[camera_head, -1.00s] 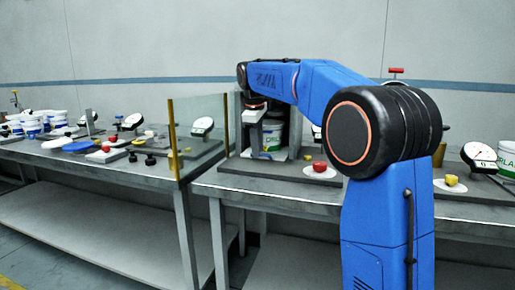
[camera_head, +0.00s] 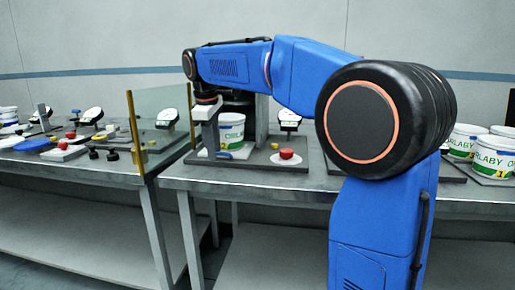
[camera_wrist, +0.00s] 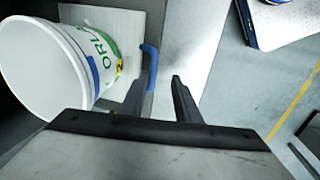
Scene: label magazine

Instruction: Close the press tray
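The press tray shows in the wrist view as a pale flat plate (camera_wrist: 125,24) beside a white bucket (camera_wrist: 45,65). A bent blue handle (camera_wrist: 151,58) is at the plate's edge. My gripper (camera_wrist: 162,78) is open, its two dark fingers apart. The handle overlaps the left finger in the picture; I cannot tell whether they touch. The head view shows the bucket (camera_head: 231,132) in the press bay, the blue handle (camera_head: 224,155) low in front of it, and my gripper (camera_head: 210,150) just to the left. The fingertips are not clear there.
A red button (camera_head: 286,154) sits on the bench right of the bucket, with a dial gauge (camera_head: 289,118) behind. A clear panel (camera_head: 158,125) with yellow posts stands to the left. More buckets (camera_head: 490,152) stand at the right, partly behind my arm.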

